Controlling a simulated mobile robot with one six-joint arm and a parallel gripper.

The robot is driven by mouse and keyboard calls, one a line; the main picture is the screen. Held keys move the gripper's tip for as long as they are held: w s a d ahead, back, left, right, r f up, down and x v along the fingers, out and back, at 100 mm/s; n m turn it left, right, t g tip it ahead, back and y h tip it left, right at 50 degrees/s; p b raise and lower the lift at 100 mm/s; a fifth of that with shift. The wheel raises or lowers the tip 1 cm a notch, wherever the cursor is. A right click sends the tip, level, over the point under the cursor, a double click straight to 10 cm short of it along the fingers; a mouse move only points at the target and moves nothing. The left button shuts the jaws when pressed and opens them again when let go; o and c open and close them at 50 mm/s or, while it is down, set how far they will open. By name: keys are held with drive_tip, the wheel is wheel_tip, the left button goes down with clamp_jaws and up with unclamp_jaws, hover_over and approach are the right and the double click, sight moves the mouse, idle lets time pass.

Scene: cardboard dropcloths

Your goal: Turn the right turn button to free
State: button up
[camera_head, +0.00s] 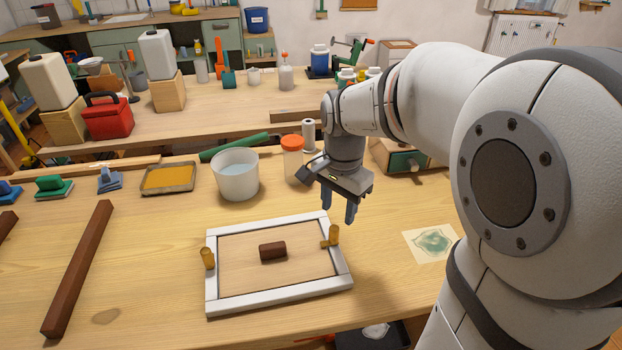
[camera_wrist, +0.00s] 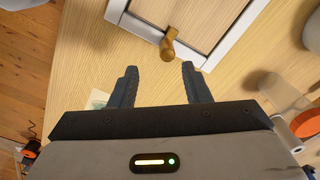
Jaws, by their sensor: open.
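A white-framed wooden panel (camera_head: 237,274) lies on the workbench, with a dark brown block handle (camera_head: 272,251) at its middle. The right turn button (camera_head: 333,236) is a brass-coloured knob with a short bar at the right side of the frame; in the head view the bar points left over the panel. It also shows in the wrist view (camera_wrist: 169,44), ahead of the fingertips. The left turn button (camera_head: 207,258) sits on the left side of the frame. My gripper (camera_head: 350,213) is open and empty, above and behind the right turn button, apart from it.
A white bucket of water (camera_head: 237,182) and an orange-lidded jar (camera_head: 293,165) stand behind the panel. A stained paper (camera_head: 432,243) lies to its right. A long dark wooden bar (camera_head: 78,268) lies at left. The bench directly around the frame is clear.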

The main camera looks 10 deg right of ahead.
sight(335, 227)
drive_tip(key=shift+w+f+m, duration=0.7)
drive_tip(key=shift+w+f, duration=0.1)
drive_tip(key=shift+f, duration=0.1)
wheel_tip(335, 227, down, 7)
drive_tip(key=shift+f+b, duration=0.15)
drive_tip(key=shift+b, duration=0.55)
drive_tip(key=shift+c, duration=0.5)
